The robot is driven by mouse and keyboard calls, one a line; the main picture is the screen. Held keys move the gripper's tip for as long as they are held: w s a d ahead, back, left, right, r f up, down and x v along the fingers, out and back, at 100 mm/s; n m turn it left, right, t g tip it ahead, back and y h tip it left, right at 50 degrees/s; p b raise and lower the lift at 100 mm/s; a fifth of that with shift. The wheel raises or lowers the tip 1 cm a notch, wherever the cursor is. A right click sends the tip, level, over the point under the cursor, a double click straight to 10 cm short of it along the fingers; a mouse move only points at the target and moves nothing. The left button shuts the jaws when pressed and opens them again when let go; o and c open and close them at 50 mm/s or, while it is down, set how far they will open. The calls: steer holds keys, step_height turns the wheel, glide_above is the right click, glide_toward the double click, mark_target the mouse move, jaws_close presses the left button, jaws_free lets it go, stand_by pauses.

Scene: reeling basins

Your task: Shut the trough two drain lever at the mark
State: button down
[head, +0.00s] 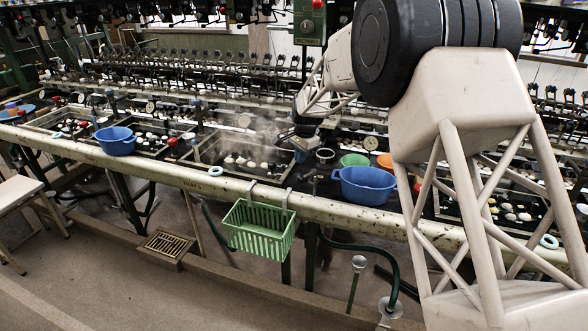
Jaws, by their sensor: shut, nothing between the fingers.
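My gripper (298,152) is small and dark in the head view, at the end of my lattice arm link. It is shut and empty, above the right end of a steaming trough (285,172) with pale cocoons in it. A small dark upright handle (314,181) stands on the bench just right of that trough, below and apart from my gripper. It may be the drain lever, but I cannot tell. No mark for the lever can be made out at this size. Writing on the front rail (190,176) is too small to read surely.
A blue basin (366,186), a green bowl (354,160) and an orange bowl (385,161) stand right of the trough. A green basket (259,226) hangs on the rail. Another blue basin (115,141) is at left. A white-topped rod (358,264) and green hose (388,262) are below.

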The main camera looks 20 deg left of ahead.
mark_target(307, 175)
steer(key=w+a+r+m+h, duration=0.1)
steer(key=a+r+m+h, duration=0.1)
steer(key=a+m, duration=0.3)
steer(key=w+a+r+m+g+h, duration=0.1)
steer(key=a+m, duration=0.3)
steer(key=m, duration=0.6)
steer(key=shift+w+a+r+h, duration=0.35)
steer(key=shift+r+h, duration=0.15)
steer(key=shift+h, duration=0.3)
steer(key=shift+s+f, duration=0.1)
steer(key=x, duration=1)
steer(key=shift+d, duration=0.1)
steer(key=shift+s+d+f, duration=0.1)
steer(key=shift+s+d, duration=0.1)
steer(key=shift+d, duration=0.35)
steer(key=shift+s+d, duration=0.15)
steer(key=shift+d, duration=0.4)
steer(key=shift+s+d+f, duration=0.15)
steer(key=shift+s+d, duration=0.1)
steer(key=shift+d, duration=0.45)
